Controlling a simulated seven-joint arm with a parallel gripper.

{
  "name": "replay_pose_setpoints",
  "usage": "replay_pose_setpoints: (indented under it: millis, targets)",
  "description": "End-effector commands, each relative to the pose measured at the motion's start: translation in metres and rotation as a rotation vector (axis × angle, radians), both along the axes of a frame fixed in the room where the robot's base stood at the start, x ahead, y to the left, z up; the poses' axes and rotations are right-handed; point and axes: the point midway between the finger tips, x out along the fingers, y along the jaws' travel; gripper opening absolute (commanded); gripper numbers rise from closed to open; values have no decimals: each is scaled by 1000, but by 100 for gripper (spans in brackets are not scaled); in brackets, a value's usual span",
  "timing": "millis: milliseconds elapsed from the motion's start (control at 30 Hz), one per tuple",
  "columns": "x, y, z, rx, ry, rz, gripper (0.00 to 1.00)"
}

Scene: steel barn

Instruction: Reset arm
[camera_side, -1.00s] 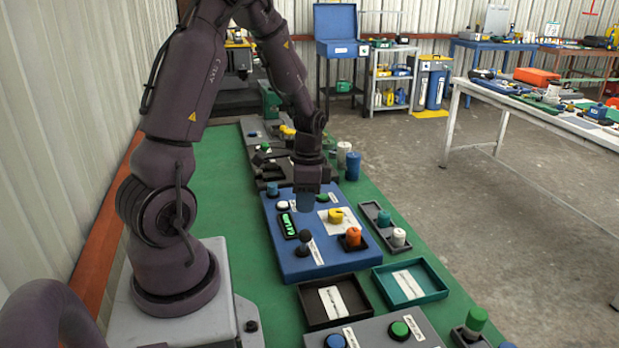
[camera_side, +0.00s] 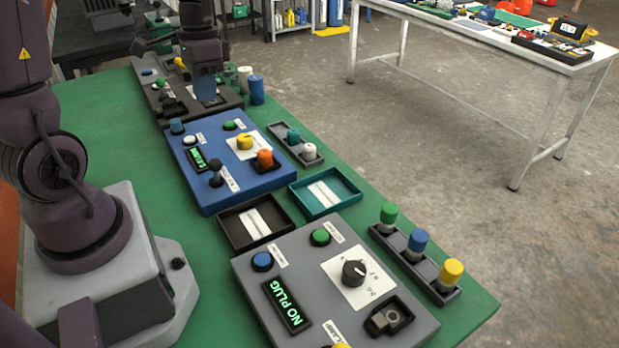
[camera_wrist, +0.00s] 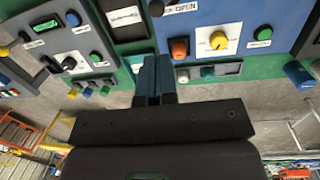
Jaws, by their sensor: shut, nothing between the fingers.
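My gripper (camera_side: 206,90) hangs fingers-down in the side view, in front of the far dark panel and beyond the back edge of the blue panel (camera_side: 213,189) as pictured. Its blue fingers are together with nothing between them. In the wrist view the shut fingers (camera_wrist: 153,75) point toward the workbench, between the blue panel (camera_wrist: 228,14) on the right and the grey panel (camera_wrist: 62,60) on the left. How high the fingertips are above the bench cannot be told.
The grey panel (camera_side: 285,256) has a lit display reading "NO PLUG". A dark tray (camera_side: 238,243) and a teal tray (camera_side: 313,209) lie between the panels. A rack (camera_side: 432,289) holds green, blue and yellow plugs. Green bench top (camera_side: 110,130) is clear beside my base.

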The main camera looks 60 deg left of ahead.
Motion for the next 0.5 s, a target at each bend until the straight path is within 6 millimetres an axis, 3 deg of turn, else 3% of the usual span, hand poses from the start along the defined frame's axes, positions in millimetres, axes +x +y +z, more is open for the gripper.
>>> replay_pose_setpoints:
  millis: [233, 500]
  targets:
    - [-10, -51, 37, 84, -117, 201, 0]
    - [-33, -125, 83, 105, -372, 223, 0]
